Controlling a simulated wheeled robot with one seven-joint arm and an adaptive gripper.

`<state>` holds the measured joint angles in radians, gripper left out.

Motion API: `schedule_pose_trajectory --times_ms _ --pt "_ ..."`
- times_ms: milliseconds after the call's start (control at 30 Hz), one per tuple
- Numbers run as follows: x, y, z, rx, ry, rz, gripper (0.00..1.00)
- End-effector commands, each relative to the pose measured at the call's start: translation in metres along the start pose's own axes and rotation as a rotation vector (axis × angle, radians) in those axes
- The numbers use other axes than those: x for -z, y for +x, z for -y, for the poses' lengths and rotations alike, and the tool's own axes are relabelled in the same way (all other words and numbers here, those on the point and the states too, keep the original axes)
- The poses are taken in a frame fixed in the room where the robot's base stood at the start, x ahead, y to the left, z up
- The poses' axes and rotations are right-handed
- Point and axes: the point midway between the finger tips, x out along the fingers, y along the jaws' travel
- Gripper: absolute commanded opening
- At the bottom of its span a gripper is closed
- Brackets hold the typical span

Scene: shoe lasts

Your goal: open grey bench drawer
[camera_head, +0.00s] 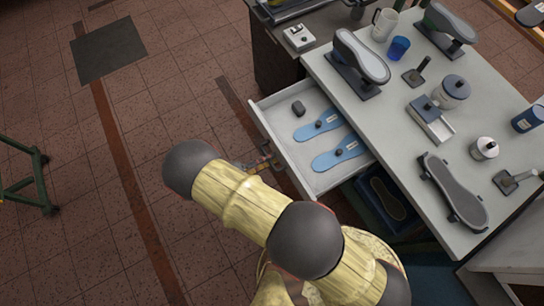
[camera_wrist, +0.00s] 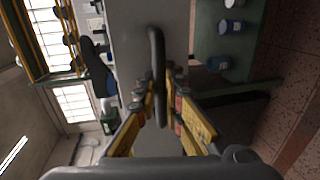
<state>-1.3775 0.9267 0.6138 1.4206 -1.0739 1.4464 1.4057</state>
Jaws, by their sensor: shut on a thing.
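The grey bench drawer (camera_head: 283,133) is pulled out from the bench in the head view, its light inside showing. My gripper (camera_head: 263,163) is at the drawer's outer front, mostly hidden behind my yellowish arm. In the wrist view my gripper (camera_wrist: 166,97) has its yellow fingers closed around a dark bar handle (camera_wrist: 156,52) on the grey drawer front (camera_wrist: 182,35). Two blue insoles (camera_head: 318,126) and a small dark block (camera_head: 298,108) lie in the drawer.
The bench top (camera_head: 400,130) carries shoe forms (camera_head: 361,57), a white mug (camera_head: 384,24), a blue cup (camera_head: 398,48) and jars (camera_head: 455,88). A lower dark bin (camera_head: 388,199) sits under the drawer. A green stand (camera_head: 25,175) is at the left; the tiled floor between is clear.

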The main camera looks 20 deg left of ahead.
Motion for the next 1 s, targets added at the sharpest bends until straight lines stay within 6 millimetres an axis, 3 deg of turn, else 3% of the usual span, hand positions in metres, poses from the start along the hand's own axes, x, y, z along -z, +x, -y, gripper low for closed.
schedule_pose_trajectory --times_ms 233,267,567,867,1000 --pt "0.000 0.000 0.001 0.002 0.000 -0.001 0.00" --pt "0.000 0.000 0.001 0.002 0.000 -0.001 0.11" --pt "0.000 0.000 0.000 0.001 0.000 -0.001 0.28" --pt "0.000 0.000 -0.001 0.000 0.001 0.000 0.28" --pt "0.000 -0.002 -0.011 0.000 0.001 0.000 0.28"
